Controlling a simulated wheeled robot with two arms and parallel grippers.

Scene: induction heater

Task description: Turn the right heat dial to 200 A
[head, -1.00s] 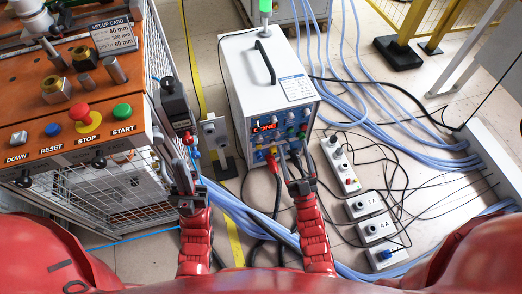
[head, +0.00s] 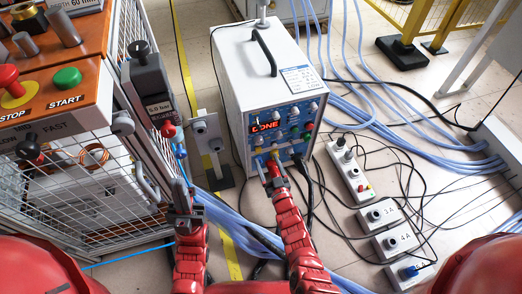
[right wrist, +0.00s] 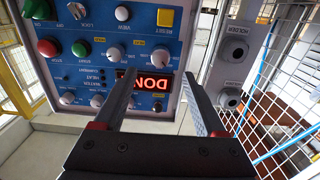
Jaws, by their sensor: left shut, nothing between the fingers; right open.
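The white heater box (head: 246,75) stands on the floor with a blue front panel. Its red display (head: 266,126) reads DONE. The panel shows upside down in the right wrist view, with several white dials, among them one left of the display (right wrist: 114,53) and one right of it (right wrist: 159,55). Their small labels and settings are hard to read, so I cannot tell which is the right heat dial. My right gripper (head: 272,170) is open before the panel; its fingers (right wrist: 163,95) flank the display and seem to hold nothing. My left gripper (head: 182,205) is shut and empty, left of the heater.
An orange machine with a wire cage (head: 95,205) stands at the left. A grey post with sockets (head: 206,130) stands between it and the heater. Blue hoses and black cables lie on the floor at right, with a socket strip (head: 350,170) and several small dial boxes (head: 398,240).

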